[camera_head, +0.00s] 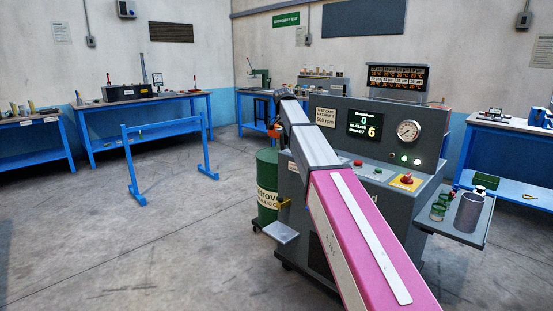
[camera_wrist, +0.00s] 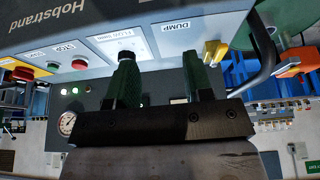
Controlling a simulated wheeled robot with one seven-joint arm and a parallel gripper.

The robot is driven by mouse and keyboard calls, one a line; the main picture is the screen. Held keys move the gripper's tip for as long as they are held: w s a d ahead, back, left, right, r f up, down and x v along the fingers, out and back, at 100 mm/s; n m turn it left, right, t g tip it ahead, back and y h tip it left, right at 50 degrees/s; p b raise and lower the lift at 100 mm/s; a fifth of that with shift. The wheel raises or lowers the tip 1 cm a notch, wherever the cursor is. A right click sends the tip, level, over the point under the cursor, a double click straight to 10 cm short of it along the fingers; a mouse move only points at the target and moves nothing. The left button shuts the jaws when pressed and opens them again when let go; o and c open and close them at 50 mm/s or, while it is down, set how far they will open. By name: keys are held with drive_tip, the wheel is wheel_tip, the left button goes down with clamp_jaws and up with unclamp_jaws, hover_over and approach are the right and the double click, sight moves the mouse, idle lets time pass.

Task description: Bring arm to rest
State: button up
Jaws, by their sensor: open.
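My arm (camera_head: 365,240) reaches from the bottom of the head view up and left, in front of the grey machine. Its far end (camera_head: 286,95) is beside the machine's left upper edge; the gripper cannot be made out there. In the wrist view my gripper (camera_wrist: 160,62) shows two dark green fingers standing apart with nothing between them. Behind the fingers is the machine's front panel (camera_wrist: 150,18), with a DUMP label (camera_wrist: 175,26), a yellow handle (camera_wrist: 215,52) and red and green buttons. I cannot tell whether the fingers touch it.
The grey machine (camera_head: 450,125) has a lit display (camera_head: 365,123) and a gauge (camera_head: 408,130). A blue frame (camera_head: 165,128) stands on open floor left.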

drive_tip(key=s+d+f+n+g+y, duration=0.1)
drive_tip(key=s+d+f+n, duration=0.15)
drive_tip(key=s+f, duration=0.5)
drive_tip(key=s+d+f+n, duration=0.1)
drive_tip(key=s+d+f, duration=0.3)
drive_tip(key=f, duration=0.7)
drive_tip(key=s+d+f+n+g+y, duration=0.1)
drive_tip(key=s+f+n, duration=0.1)
drive_tip(key=s+f, duration=0.65)
drive_tip(key=s+d+f+n, duration=0.1)
drive_tip(key=s+d+f, duration=0.1)
drive_tip(key=s+f, duration=0.5)
drive_tip(key=s+d+f+n+g+y, duration=0.1)
drive_tip(key=s+d+f+n, duration=0.1)
drive_tip(key=s+f, duration=0.6)
drive_tip(key=s, duration=0.6)
drive_tip(key=shift+s+f, duration=0.15)
drive_tip(key=shift+f, duration=0.1)
drive_tip(key=shift+n, duration=0.25)
